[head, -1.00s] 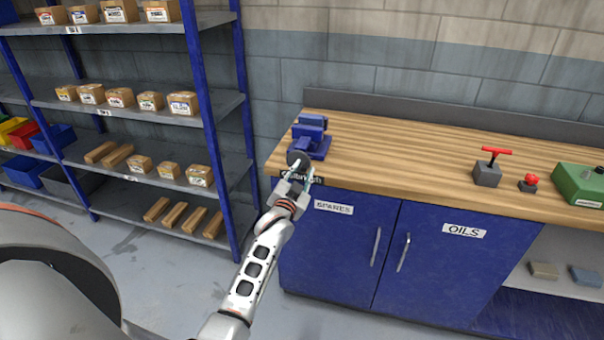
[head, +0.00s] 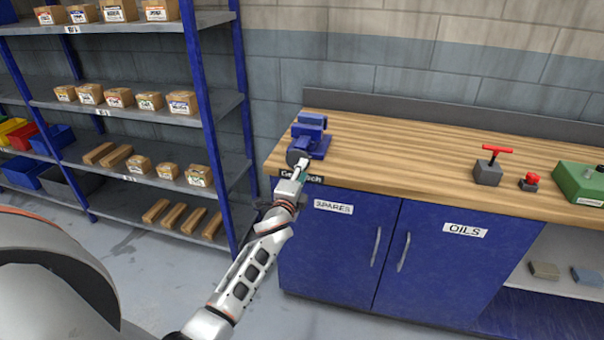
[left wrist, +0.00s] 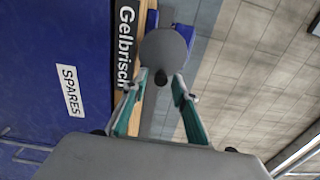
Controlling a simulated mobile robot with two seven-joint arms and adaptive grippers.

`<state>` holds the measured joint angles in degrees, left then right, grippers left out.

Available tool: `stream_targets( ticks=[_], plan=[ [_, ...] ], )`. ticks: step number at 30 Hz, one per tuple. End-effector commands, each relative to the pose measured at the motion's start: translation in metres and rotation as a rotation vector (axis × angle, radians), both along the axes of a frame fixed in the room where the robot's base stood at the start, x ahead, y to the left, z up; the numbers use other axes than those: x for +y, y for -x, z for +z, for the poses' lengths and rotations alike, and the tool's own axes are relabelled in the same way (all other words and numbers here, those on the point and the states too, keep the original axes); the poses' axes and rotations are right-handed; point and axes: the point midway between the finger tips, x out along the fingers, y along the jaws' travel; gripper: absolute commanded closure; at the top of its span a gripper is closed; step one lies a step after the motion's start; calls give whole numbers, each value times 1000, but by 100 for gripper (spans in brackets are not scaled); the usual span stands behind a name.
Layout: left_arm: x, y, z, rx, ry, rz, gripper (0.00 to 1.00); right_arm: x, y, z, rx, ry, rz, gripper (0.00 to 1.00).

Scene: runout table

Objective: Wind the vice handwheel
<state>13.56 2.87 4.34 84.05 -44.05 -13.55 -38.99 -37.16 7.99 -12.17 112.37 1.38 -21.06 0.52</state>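The blue vice (head: 318,143) stands at the left end of the wooden bench. Its dark grey round handwheel (head: 294,156) faces the front edge. In the left wrist view the handwheel (left wrist: 166,48) is a grey disc with a small dark knob (left wrist: 161,78) near its lower rim. My left gripper (head: 299,168) is at the handwheel. In the left wrist view my left gripper's fingertips (left wrist: 160,82) lie on either side of the knob, with a gap visible on each side. I cannot tell how deep they reach. My right gripper is in no view.
The bench top (head: 410,151) is clear to the right of the vice, up to a grey block with a red T-handle (head: 488,168), a red knob (head: 530,182) and a green box (head: 582,183). Blue cupboard doors (head: 340,250) are below. A blue shelf rack (head: 205,110) stands left.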

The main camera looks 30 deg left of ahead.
Motion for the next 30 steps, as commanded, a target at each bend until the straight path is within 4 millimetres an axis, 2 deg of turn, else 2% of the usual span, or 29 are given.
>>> stream_targets(
  ticks=[5, 9, 19, 22, 29, 30],
  plan=[
    [0, 0, 1, 51, -212, -1, 72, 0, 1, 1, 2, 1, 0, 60],
    [1, 0, 2, 128, -530, -1, 72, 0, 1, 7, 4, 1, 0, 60],
    [2, 0, 1, 235, -982, 1, 72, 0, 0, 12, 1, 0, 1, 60],
    [1, 0, 1, 252, -1052, 1, 72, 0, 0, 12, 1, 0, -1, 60],
    [0, 0, 1, 255, -1056, 1, 72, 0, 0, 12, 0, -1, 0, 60],
    [1, 0, 1, 255, -1056, 1, 80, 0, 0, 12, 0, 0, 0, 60]
  ],
)
